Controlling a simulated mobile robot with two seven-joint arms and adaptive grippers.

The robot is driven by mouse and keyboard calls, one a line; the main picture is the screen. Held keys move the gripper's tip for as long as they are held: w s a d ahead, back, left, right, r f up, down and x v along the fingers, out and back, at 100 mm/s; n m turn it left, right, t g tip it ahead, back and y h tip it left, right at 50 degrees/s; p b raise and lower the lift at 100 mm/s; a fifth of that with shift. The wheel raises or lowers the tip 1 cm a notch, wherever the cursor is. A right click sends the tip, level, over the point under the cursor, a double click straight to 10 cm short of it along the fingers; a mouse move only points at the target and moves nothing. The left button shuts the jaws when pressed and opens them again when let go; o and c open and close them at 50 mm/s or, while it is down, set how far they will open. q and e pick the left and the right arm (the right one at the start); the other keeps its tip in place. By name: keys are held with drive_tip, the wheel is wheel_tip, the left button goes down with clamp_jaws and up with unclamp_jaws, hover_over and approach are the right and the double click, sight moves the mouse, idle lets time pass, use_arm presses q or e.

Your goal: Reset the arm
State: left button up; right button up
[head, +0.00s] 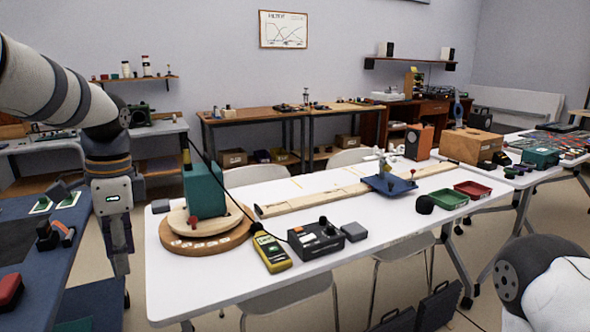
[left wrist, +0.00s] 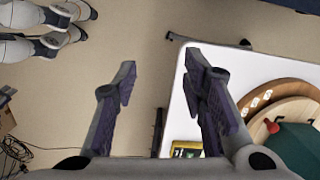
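My left arm comes in from the left in the head view, and its gripper (head: 118,262) hangs fingers down in the gap between the blue-topped table and the white table. In the left wrist view the two fingers of this gripper (left wrist: 160,85) stand well apart with nothing between them. My right arm shows only as a white and dark rounded part at the bottom right of the head view; its gripper is out of view. A teal box (head: 205,190) stands on a round wooden turntable (head: 225,240) just right of the left gripper.
The white table (head: 350,275) carries a yellow meter (head: 271,252), a black box with knobs (head: 317,239), a long wooden board (head: 325,200), a blue tray (head: 388,185) and green and red bins. The blue table (head: 40,280) is at left. Floor shows beneath the gripper.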

use_arm(q)
drive_tip(key=s+d+f+n, duration=0.2)
drive_tip(key=s+f, duration=0.2)
drive_tip(key=f, duration=0.5)
drive_tip(key=s+d+f+n+h, duration=0.15)
drive_tip(key=s+f, duration=0.25)
drive_tip(key=f, duration=0.4)
drive_tip(key=s+d+f+n, duration=0.1)
drive_tip(key=s+d+f, duration=0.25)
drive_tip(key=f, duration=0.55)
drive_tip(key=s+f+n, duration=0.3)
drive_tip(key=s, duration=0.9)
drive_tip(key=s+d+f+n, duration=0.1)
drive_tip(key=s+f+n, duration=0.2)
drive_tip(key=s, duration=1)
drive_tip(key=shift+f+n+g, duration=0.25)
drive_tip(key=shift+n+g, duration=0.05)
drive_tip(key=shift+n, duration=0.15)
